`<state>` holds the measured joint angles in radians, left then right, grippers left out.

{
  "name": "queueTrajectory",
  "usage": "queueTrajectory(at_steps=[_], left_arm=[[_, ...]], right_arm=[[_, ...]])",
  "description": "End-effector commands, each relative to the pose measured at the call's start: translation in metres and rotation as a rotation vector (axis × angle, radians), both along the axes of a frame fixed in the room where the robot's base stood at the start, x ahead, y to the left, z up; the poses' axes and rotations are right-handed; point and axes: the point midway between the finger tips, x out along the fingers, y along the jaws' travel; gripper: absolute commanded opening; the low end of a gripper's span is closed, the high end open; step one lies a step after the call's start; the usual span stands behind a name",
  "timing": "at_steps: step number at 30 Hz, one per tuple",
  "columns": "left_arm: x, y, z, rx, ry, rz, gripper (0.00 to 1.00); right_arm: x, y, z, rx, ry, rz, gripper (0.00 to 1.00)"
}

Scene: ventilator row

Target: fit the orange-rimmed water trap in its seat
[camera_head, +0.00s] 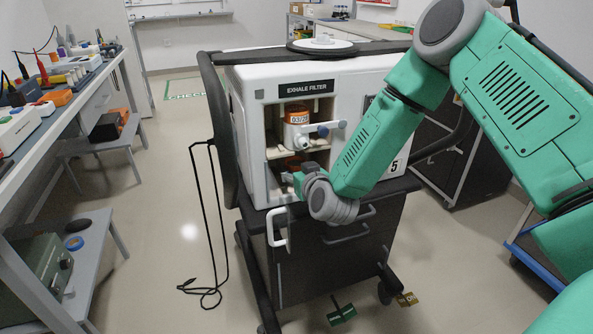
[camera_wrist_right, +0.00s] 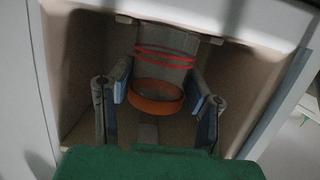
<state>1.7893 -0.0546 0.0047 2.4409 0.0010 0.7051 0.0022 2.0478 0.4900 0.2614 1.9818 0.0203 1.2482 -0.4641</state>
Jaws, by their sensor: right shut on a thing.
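The water trap (camera_wrist_right: 155,98) with its orange rim sits between the two fingers of my right gripper (camera_wrist_right: 160,103) in the right wrist view. The gripper is shut on it, inside a beige recess of the ventilator (camera_wrist_right: 85,60). Beyond the rim are a grey cylindrical part and red rings (camera_wrist_right: 166,56); I cannot tell whether the trap touches them. In the head view my right gripper (camera_head: 290,178) reaches into the lower opening under the exhale filter (camera_head: 297,118), and the trap is mostly hidden there. My left gripper is not in view.
The ventilator (camera_head: 255,130) stands on a dark cart (camera_head: 320,250) with a white handle (camera_head: 277,227) low at its left. A black cable (camera_head: 215,220) hangs left of it. A bench (camera_head: 85,85) with tools runs along the left.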

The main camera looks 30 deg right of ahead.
Motion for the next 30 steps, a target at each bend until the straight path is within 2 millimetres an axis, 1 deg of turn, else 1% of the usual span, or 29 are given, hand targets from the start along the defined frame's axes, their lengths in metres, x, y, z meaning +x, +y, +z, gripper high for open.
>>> queueTrajectory(at_steps=[3, 4, 5, 6, 14, 17, 20, 30], left_arm=[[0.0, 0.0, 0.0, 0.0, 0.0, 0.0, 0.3], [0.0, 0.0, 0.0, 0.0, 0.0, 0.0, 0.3], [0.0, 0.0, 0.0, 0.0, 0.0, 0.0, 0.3], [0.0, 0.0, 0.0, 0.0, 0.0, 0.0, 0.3], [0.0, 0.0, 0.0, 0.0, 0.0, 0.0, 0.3], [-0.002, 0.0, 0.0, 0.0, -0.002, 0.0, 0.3], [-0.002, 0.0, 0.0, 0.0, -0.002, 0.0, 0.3], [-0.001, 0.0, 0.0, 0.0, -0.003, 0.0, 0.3]], right_arm=[[-0.001, 0.0, -0.003, 0.002, 0.006, 0.001, 0.16], [-0.001, 0.0, -0.003, 0.001, 0.006, 0.001, 0.55], [-0.001, 0.0, -0.003, 0.001, 0.006, 0.001, 0.66], [-0.001, 0.0, -0.003, 0.001, 0.006, 0.001, 0.69], [-0.001, 0.0, -0.002, 0.001, 0.004, 0.001, 0.69], [-0.005, 0.001, -0.001, 0.001, 0.005, 0.001, 0.69], [-0.017, 0.004, 0.002, 0.002, 0.006, 0.003, 0.69], [-0.083, 0.019, 0.019, 0.002, 0.007, 0.003, 0.69]])
